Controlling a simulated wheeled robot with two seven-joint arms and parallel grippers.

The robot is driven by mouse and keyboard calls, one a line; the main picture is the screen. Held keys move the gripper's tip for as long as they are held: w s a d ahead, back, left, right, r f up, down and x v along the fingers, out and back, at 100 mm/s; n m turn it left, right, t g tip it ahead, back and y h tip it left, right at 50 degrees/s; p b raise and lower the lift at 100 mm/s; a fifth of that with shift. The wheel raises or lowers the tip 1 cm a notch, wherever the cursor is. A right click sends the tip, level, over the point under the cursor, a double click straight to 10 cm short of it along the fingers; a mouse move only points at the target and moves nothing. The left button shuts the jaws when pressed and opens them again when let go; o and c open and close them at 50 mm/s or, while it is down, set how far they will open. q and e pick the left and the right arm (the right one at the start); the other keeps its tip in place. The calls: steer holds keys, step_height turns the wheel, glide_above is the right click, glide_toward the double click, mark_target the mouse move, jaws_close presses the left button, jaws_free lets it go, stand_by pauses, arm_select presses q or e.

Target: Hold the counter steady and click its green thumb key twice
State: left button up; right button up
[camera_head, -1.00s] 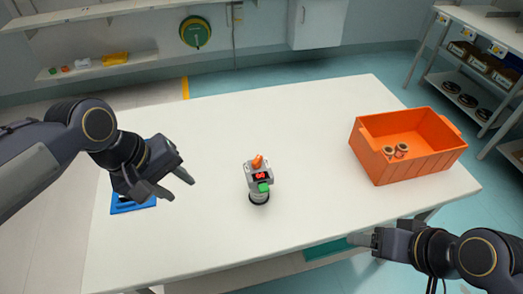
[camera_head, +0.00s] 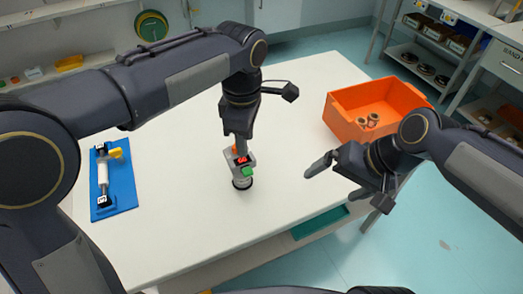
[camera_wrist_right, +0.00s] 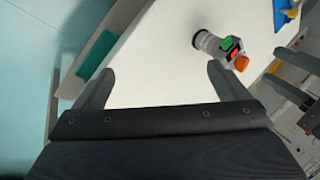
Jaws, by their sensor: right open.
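The counter (camera_head: 242,172) stands upright on the white table, with a grey body, a red display, a dark round base and an orange part on top. Its green thumb key (camera_head: 248,171) faces the near side. It also shows in the right wrist view (camera_wrist_right: 207,42), with the green key (camera_wrist_right: 226,43) and orange part clear. My left gripper (camera_head: 240,136) points down just above and behind the counter, overlapping its top; its finger gap is hidden. My right gripper (camera_head: 340,186) is open and empty, right of the counter and apart from it; both fingers show in the wrist view (camera_wrist_right: 157,75).
A blue board (camera_head: 122,185) with a white cylinder and a yellow part lies at the table's left. An orange crate (camera_head: 350,125) holding small rolls stands at the back right. The white table (camera_head: 190,220) is clear around the counter. Shelves stand at right.

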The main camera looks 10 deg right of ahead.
mark_target(236, 162)
steer(key=w+a+f+m+g+y, duration=0.2)
steer(key=w+a+f, duration=0.2)
steer(key=w, duration=0.2)
steer(key=w+a+f+m+g+y, duration=0.2)
steer(key=w+a+f+m, duration=0.1)
steer(key=w, duration=0.4)
steer(key=w+a+f+m+g+y, duration=0.2)
steer(key=w+a+f+m, duration=0.1)
steer(key=w+a+f, duration=0.2)
steer(key=shift+w+a+f+g, duration=0.25)
steer(key=shift+w+f+g, duration=0.15)
steer(key=shift+w+f, duration=0.35)
steer(key=shift+a+f+m+g+y, duration=0.35)
steer(key=shift+m+y, duration=0.15)
steer(key=shift+y, duration=0.4)
steer(key=r+y, duration=0.1)
steer(key=m+y, duration=0.1)
steer(key=y, duration=0.1)
steer(key=shift+s+r+g, duration=0.35)
steer(key=shift+r, duration=0.05)
steer(key=shift+d+r+y, duration=0.15)
steer(key=shift+r+y, duration=0.15)
steer(key=shift+y, duration=0.3)
steer(key=shift+r, duration=0.2)
steer(key=x, duration=0.7)
steer(key=shift+s+a+r, duration=0.15)
steer(key=shift+a, duration=0.2)
steer(key=shift+c, duration=0.2)
